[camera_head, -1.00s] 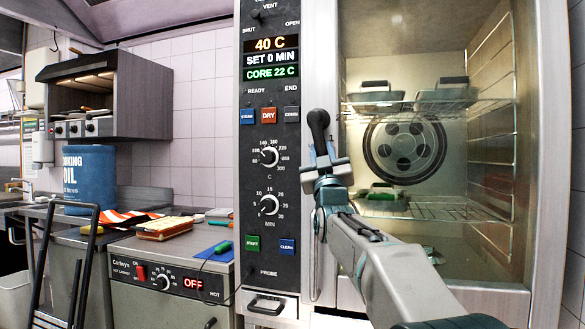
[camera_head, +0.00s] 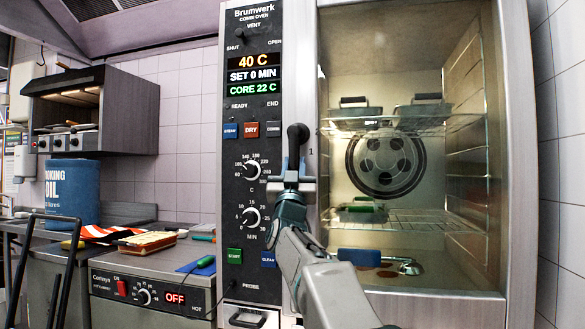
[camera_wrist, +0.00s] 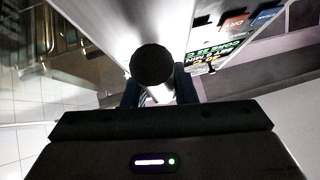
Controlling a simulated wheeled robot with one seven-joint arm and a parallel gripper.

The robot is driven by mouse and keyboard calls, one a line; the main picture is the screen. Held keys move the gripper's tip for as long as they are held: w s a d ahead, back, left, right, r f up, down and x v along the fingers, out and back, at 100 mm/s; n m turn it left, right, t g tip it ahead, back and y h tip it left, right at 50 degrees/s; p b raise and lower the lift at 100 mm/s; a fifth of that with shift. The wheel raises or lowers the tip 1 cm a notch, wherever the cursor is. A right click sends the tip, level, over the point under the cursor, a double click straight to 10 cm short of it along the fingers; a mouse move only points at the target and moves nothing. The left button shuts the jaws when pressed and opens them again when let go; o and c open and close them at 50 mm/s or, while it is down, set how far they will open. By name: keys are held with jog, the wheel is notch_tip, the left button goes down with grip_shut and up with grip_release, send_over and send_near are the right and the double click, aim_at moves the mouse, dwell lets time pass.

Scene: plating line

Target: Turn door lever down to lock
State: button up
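The oven door lever (camera_head: 298,133) has a black rounded end and stands upright at the left edge of the glass door (camera_head: 405,190). My gripper (camera_head: 291,180) is at the lever, just below its black end in the head view. In the wrist view the lever's round black end (camera_wrist: 152,64) shows close up, between my two dark fingers (camera_wrist: 158,92). The fingers stand apart with a pale gap between them. Contact with the lever cannot be made out. The lever's lower part and pivot are hidden behind my gripper.
The control panel (camera_head: 251,150) with its knobs is close to the left of my gripper. A hot cabinet (camera_head: 150,295) and a blue oil container (camera_head: 72,190) stand further left. Pans (camera_head: 353,108) sit on racks behind the glass. A tiled wall is at the right.

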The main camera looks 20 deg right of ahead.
jog(key=o, duration=0.4)
jog(key=shift+w, duration=0.1)
jog(key=shift+f, duration=0.1)
jog(key=b+v, duration=0.1)
jog(key=v, duration=1.2)
jog(key=shift+s+a+f+b, duration=0.15)
jog(key=shift+s+f+b, duration=0.05)
jog(key=shift+s+b, duration=0.1)
jog(key=shift+r+y, duration=0.1)
jog(key=shift+y, duration=0.2)
